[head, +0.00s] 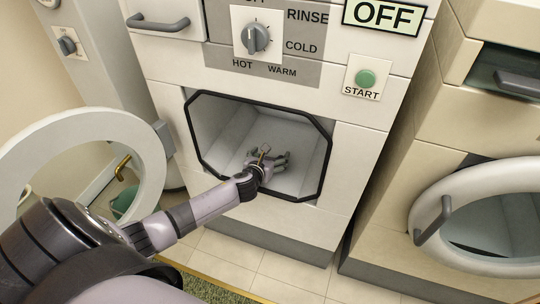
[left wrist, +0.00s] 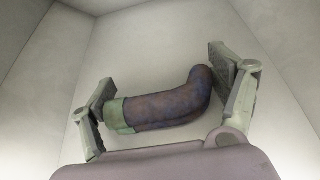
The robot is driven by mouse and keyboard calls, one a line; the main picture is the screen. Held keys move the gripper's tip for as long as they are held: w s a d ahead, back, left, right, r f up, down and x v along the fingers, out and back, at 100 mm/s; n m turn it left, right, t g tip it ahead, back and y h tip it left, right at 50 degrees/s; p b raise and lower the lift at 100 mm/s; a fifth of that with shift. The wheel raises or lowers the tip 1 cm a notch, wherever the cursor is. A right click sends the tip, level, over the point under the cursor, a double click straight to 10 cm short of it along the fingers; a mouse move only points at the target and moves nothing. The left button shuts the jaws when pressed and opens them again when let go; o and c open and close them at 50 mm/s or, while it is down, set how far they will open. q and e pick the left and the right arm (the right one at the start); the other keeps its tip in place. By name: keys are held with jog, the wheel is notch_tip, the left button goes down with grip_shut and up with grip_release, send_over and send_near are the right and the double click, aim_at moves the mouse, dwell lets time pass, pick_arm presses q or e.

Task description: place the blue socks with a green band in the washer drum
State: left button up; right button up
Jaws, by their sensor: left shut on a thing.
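The washer (head: 260,200) has its octagonal, black-rimmed opening in front of me. Its round white door (head: 150,150) hangs open on the left. My left gripper (head: 278,160) reaches through the opening and is inside the pale drum (head: 225,125). In the left wrist view the gripper (left wrist: 160,78) is shut on the blue socks (left wrist: 165,109), a dark blue-purple bent roll with a green band (left wrist: 116,114) at its left end. One finger is at the banded end, the other at the bent end. The socks are hidden in the head view. My right gripper is not in view.
A dial (head: 255,38), an OFF display (head: 384,14) and a green START button (head: 366,78) are above the opening. A second machine with a round white door (head: 470,215) stands on the right. Tiled floor (head: 290,270) lies below.

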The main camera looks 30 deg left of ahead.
pick_arm(q)
jog(key=shift+f, duration=0.1)
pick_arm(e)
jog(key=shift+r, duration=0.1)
pick_arm(q)
jog(key=shift+f, duration=0.1)
jog(key=o, duration=0.8)
jog(key=shift+c, duration=0.2)
jog(key=o, duration=0.3)
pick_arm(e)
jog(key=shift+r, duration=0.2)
pick_arm(q)
jog(key=shift+o, duration=0.2)
